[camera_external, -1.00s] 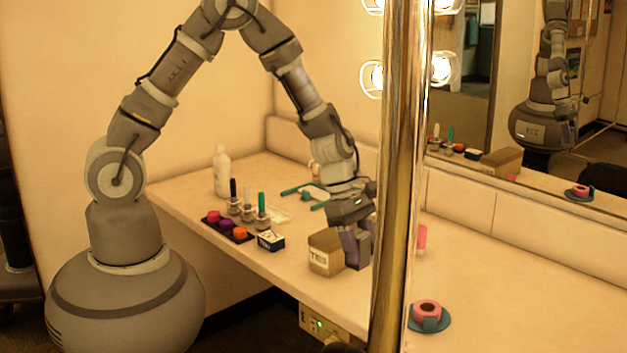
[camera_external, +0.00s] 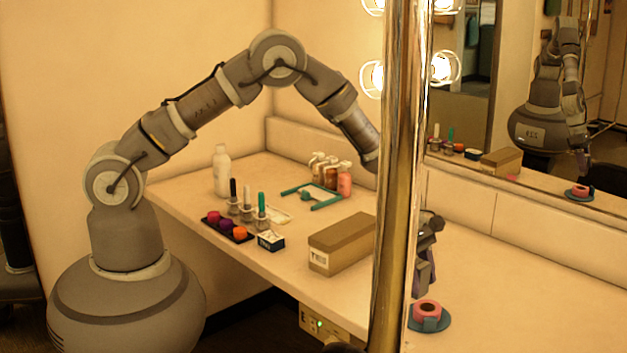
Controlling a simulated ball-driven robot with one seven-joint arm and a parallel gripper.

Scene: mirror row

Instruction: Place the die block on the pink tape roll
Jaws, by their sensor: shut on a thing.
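The pink tape roll (camera_external: 427,308) lies flat with its hole up on a teal base (camera_external: 445,322) near the right part of the counter's front edge.
A shiny vertical pole (camera_external: 397,200) hides part of my arm and the counter. A long brown box (camera_external: 343,243) stands left of it. A small dark-and-white box (camera_external: 271,240), several colored pots, bottles and a teal frame (camera_external: 312,196) sit further left. The counter right of the roll is clear.

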